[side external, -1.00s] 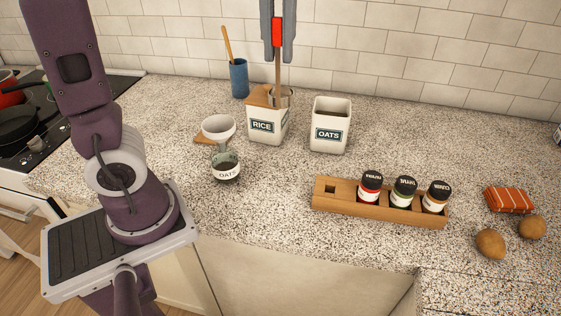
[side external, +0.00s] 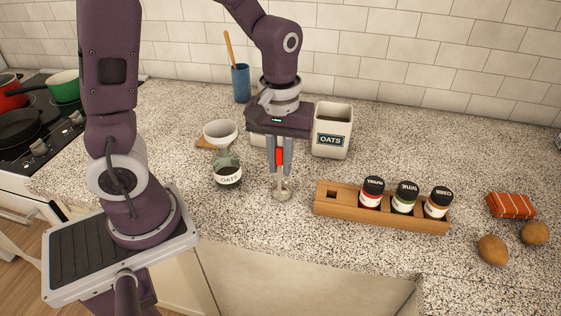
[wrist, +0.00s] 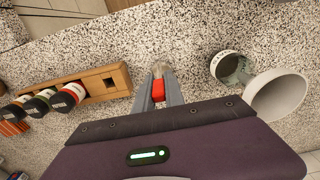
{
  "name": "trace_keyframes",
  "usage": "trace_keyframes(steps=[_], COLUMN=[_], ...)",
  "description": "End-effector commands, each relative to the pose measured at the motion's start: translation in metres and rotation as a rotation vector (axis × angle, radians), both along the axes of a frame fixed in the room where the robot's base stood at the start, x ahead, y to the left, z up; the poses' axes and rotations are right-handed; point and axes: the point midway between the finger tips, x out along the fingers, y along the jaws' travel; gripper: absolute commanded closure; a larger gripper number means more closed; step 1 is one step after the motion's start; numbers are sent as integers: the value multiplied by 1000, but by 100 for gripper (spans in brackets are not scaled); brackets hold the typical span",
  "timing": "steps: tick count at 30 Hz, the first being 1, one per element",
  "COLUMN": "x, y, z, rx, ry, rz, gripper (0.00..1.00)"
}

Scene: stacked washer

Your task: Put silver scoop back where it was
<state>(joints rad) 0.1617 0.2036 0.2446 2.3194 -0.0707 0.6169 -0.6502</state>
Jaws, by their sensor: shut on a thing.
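The silver scoop (side external: 282,190) hangs bowl-down from my gripper (side external: 279,162), which is shut on its red-ended handle. The bowl is low over the counter, in front of the rice canister; I cannot tell whether it touches the counter. In the wrist view the scoop bowl (wrist: 161,68) shows just beyond the fingertips (wrist: 158,88). The white rice canister (side external: 257,140) is mostly hidden behind my wrist. The white oats canister (side external: 331,140) stands open to its right.
A wooden rack (side external: 335,203) with three spice jars lies to the right. A blue utensil holder (side external: 240,84) stands at the back.

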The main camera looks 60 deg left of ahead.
Motion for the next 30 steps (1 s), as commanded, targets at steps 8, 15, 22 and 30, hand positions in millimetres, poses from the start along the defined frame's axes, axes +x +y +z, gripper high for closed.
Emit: trace_keyframes(steps=[8,15,22,30], x=[0,1,1,2], y=[0,0,0,-1], z=[-2,-3,-3,51], rx=[-1,0,0,-1], ry=[-1,-1,-1,-11], rz=[0,0,0,0], gripper=[100,64,64,64])
